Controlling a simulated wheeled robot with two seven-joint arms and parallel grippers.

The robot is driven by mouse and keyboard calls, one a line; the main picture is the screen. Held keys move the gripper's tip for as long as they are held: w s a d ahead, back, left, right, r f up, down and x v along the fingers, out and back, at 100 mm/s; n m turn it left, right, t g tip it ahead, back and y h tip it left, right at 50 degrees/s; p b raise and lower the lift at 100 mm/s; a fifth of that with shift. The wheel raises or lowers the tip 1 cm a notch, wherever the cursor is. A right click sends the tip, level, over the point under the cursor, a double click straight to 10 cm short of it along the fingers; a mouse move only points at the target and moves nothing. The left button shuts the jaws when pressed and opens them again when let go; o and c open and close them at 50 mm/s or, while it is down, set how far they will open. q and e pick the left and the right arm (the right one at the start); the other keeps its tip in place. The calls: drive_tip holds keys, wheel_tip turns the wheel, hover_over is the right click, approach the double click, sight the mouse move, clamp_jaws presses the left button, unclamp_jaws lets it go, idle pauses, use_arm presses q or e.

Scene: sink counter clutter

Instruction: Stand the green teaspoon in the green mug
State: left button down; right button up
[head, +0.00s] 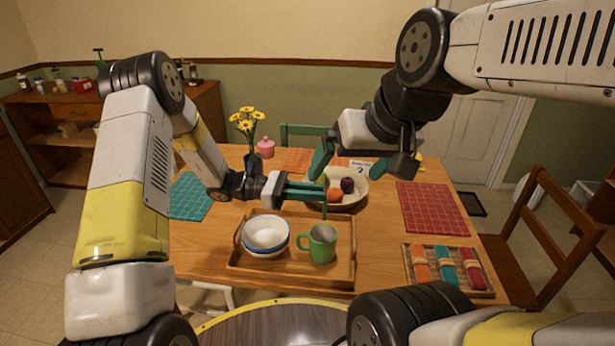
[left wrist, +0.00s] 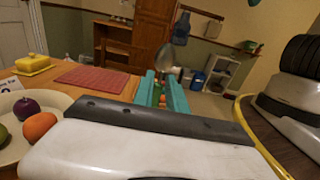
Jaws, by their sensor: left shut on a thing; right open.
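The green mug (head: 322,244) stands upright on the wooden tray, right of the stacked bowls. My left gripper (head: 318,196) is above and slightly behind the mug, shut on the green teaspoon. In the left wrist view, the spoon's greyish bowl (left wrist: 181,28) rises beyond the teal fingertips (left wrist: 162,92). The spoon is apart from the mug; in the head view it is hard to tell from the fingers. My right gripper (head: 358,162) is open and empty, raised over the back of the table near the fruit bowl.
White bowls with a blue rim (head: 265,234) share the tray (head: 292,277) with the mug. The fruit bowl (head: 350,203) is close behind my left gripper. A flower vase stands back left. A red placemat (head: 432,208) and a box of rolled napkins (head: 447,268) lie right.

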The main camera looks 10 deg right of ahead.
use_arm(q)
wheel_tip(320, 180, down, 10)
drive_tip(key=shift+f, duration=0.25)
idle(0.8)
drive_tip(key=c, duration=1.3)
unclamp_jaws()
drive_tip(key=v, duration=0.8)
